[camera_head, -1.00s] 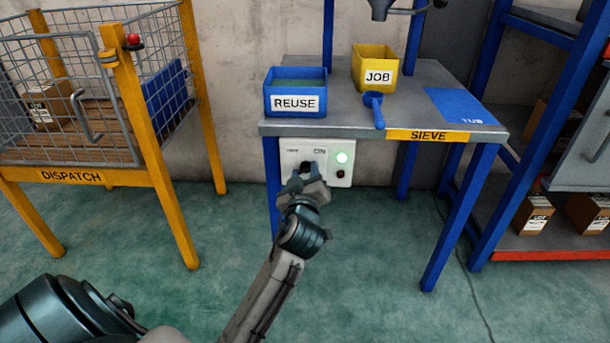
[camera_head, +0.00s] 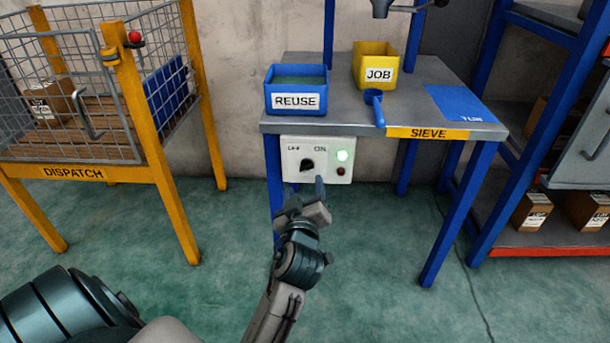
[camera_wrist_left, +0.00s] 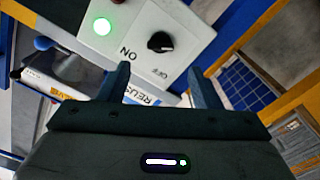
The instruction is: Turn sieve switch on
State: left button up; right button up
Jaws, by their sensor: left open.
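The white switch box (camera_head: 325,176) hangs under the front left of the sieve table. Its black rotary knob (camera_head: 307,165) sits below the OFF and ON labels; I cannot clearly tell which label it points to. My left gripper (camera_head: 306,190) is open and empty, just below and in front of the box, apart from the knob. In the left wrist view the knob (camera_wrist_left: 160,42) lies beyond the open fingertips (camera_wrist_left: 158,72). My right gripper is not in view.
The sieve table (camera_head: 420,90) carries a blue REUSE bin (camera_head: 296,103), a yellow JOB bin (camera_head: 375,76), a blue scoop (camera_head: 375,105) and a blue mat (camera_head: 460,106). The dispatch cage (camera_head: 75,174) stands left, a blue shelf (camera_head: 490,200) right. Floor around the arm is clear.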

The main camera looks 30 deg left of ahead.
pick_arm(q)
jog(key=shift+v, duration=1.85)
